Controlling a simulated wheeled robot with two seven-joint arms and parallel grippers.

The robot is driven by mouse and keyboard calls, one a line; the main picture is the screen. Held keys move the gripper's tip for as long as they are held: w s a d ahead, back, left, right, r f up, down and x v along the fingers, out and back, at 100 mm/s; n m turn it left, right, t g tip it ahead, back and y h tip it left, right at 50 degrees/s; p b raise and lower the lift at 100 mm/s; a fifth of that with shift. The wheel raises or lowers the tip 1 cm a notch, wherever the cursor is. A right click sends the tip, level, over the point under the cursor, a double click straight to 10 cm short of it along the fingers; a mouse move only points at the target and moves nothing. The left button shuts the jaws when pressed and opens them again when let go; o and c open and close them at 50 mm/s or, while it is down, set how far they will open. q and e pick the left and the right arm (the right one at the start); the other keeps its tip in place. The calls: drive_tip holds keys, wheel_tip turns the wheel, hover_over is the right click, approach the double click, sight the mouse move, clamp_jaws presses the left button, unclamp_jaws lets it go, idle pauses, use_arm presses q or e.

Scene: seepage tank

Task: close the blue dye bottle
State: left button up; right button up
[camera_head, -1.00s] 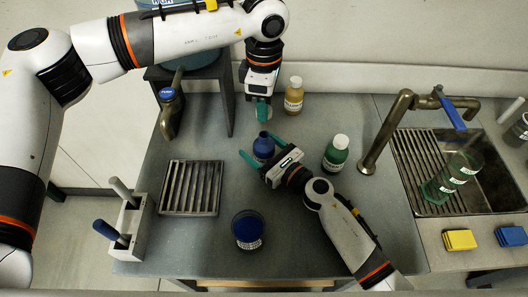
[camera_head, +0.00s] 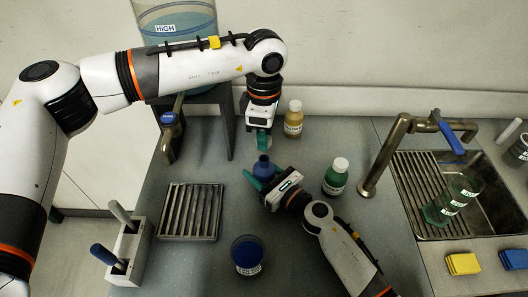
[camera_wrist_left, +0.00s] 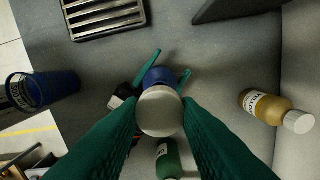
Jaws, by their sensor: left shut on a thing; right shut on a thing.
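The blue dye bottle (camera_head: 263,168) stands upright on the bench, its dark neck open at the top in the head view. My right gripper (camera_head: 264,178) is shut on its body from the front right; its green fingers flank the bottle in the left wrist view. My left gripper (camera_head: 264,140) points down just above the bottle. It is shut on a pale round cap (camera_wrist_left: 160,111), which hides part of the bottle (camera_wrist_left: 158,76) in the left wrist view. In the head view the cap is apart from the neck.
A green bottle (camera_head: 336,177) stands close on the right; a tan bottle (camera_head: 293,118) stands behind. A blue-filled beaker (camera_head: 247,255) is in front. A slatted rack (camera_head: 190,211) and tool holder (camera_head: 130,252) are left, a sink (camera_head: 490,190) right.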

sight(264, 158)
use_arm(q)
drive_tip(key=shift+f, duration=1.7)
drive_tip(key=shift+f, duration=0.9)
drive_tip(key=shift+f, duration=0.5)
drive_tip(key=shift+f, duration=0.1)
drive_tip(key=m, duration=1.3)
drive_tip(key=shift+m, duration=0.4)
drive_tip(key=m, duration=0.6)
drive_tip(key=shift+m, duration=0.4)
drive_tip(key=m, duration=0.6)
drive_tip(key=shift+m, duration=0.3)
